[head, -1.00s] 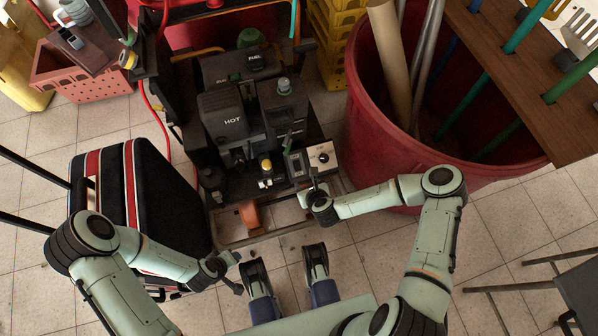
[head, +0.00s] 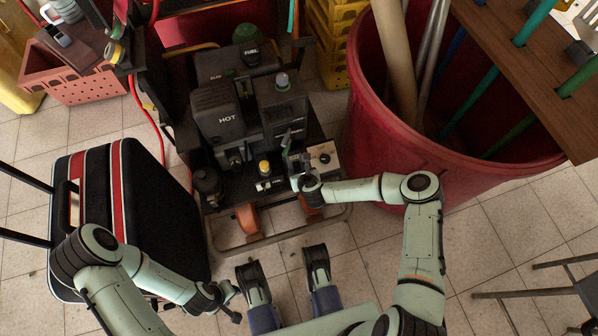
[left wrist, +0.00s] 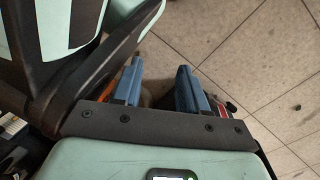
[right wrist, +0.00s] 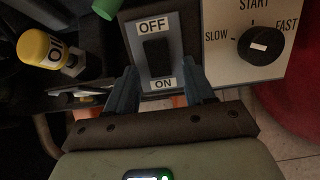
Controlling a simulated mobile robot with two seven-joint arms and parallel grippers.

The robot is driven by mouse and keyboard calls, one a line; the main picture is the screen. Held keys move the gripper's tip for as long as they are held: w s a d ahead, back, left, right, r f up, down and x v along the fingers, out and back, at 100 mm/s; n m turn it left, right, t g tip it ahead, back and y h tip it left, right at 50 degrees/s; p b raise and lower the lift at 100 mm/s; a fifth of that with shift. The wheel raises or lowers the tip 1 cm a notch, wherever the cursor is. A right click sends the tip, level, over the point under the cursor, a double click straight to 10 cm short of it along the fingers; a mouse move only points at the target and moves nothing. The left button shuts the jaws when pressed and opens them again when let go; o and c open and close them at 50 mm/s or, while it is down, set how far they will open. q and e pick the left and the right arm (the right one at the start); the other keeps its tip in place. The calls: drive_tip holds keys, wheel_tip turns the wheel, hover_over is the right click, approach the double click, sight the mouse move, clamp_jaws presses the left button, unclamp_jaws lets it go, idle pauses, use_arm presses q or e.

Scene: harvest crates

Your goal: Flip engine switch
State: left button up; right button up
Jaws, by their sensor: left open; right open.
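The engine switch (right wrist: 157,56) is a black rocker on a grey plate, with an OFF label above and an ON label below in the right wrist view. My right gripper (right wrist: 160,88) is open, its two blue fingers on either side of the plate's lower part, near the ON label. Whether the fingers touch the plate I cannot tell. In the head view my right gripper (head: 299,178) is at the front of the dark engine (head: 228,120), partly hiding the switch. My left gripper (left wrist: 158,88) is open and empty over the floor, beside the black case.
A SLOW/FAST dial panel (right wrist: 245,42) is right of the switch, and a yellow-capped oil filler (right wrist: 42,48) is left. A red bin (head: 440,165) with poles stands right of the engine. A black case (head: 120,210) with red stripes stands left. The front floor is mostly clear.

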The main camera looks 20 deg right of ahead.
use_arm(q)
drive_tip(key=shift+s+f, duration=0.1)
drive_tip(key=shift+s, duration=0.05)
use_arm(e)
drive_tip(key=shift+w+f, duration=0.1)
clamp_jaws()
drive_tip(key=g+p, duration=0.1)
drive_tip(key=p, duration=0.1)
drive_tip(key=g+p, duration=0.1)
drive_tip(key=g, duration=0.1)
drive_tip(key=shift+w+r+p, duration=0.2)
drive_tip(key=shift+r+p, duration=0.05)
drive_tip(key=shift+p, duration=0.1)
use_arm(q)
drive_tip(key=w+d+r+t, duration=0.1)
drive_tip(key=w+r+t, duration=0.1)
drive_tip(key=w+r, duration=0.4)
drive_tip(key=shift+w+t, duration=0.3)
drive_tip(key=shift+w, duration=0.4)
drive_tip(key=shift+f, duration=0.1)
use_arm(e)
unclamp_jaws()
drive_tip(key=shift+r, duration=0.1)
